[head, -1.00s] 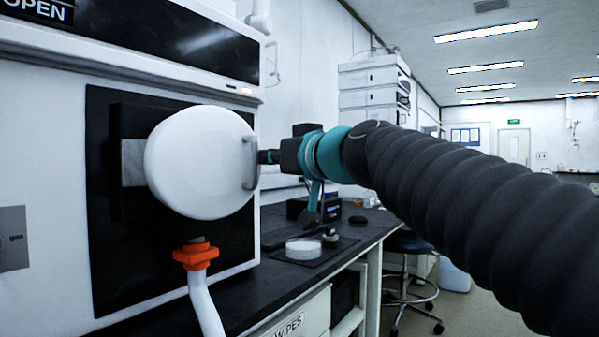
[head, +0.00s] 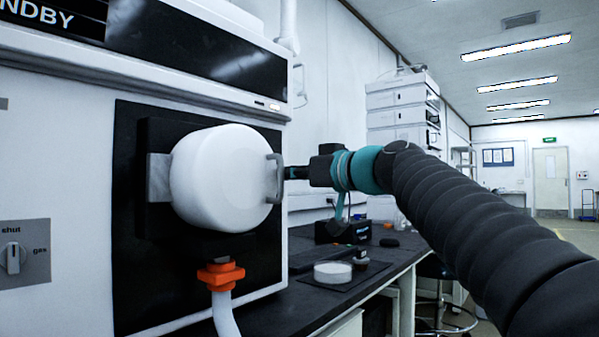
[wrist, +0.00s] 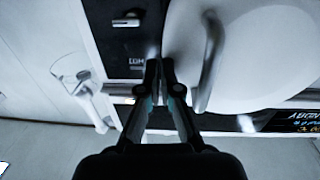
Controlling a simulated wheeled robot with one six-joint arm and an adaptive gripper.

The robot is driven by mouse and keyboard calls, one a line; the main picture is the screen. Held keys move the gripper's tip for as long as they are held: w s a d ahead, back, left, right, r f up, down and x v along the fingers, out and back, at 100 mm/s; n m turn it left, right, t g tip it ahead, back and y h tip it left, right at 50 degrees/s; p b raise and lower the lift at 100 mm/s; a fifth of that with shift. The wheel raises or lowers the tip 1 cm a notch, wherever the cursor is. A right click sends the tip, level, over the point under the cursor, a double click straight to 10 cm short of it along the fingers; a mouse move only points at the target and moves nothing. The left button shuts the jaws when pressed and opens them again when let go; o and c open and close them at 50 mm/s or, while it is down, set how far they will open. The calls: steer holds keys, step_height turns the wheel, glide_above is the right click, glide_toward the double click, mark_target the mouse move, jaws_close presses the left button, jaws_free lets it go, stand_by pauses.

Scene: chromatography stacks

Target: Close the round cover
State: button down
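The round cover (head: 218,178) is a thick white disc on a black panel, with a grey metal block (head: 159,177) at its left. It sits close against the panel; I see no clear gap. Its grey handle (head: 275,178) is on the right side. The display (head: 45,14) above ends in "NDBY". My gripper (head: 290,173) is at the handle's right side. In the wrist view, its fingers (wrist: 161,68) are nearly together, with nothing visible between them. The handle (wrist: 208,62) and cover (wrist: 258,50) lie to their right. Contact with the handle cannot be told.
A knob (head: 13,258) marked "shut" and "gas" is at the left. An orange fitting (head: 220,275) with a white hose hangs below the cover. A white dish (head: 333,271) lies on the dark bench, and stacked instruments (head: 402,105) stand behind my arm.

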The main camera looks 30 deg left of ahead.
steer(key=shift+w, duration=0.1)
steer(key=w+b+v, duration=0.1)
steer(key=b+v, duration=0.1)
steer(key=v, duration=1.2)
steer(key=shift+d, duration=0.1)
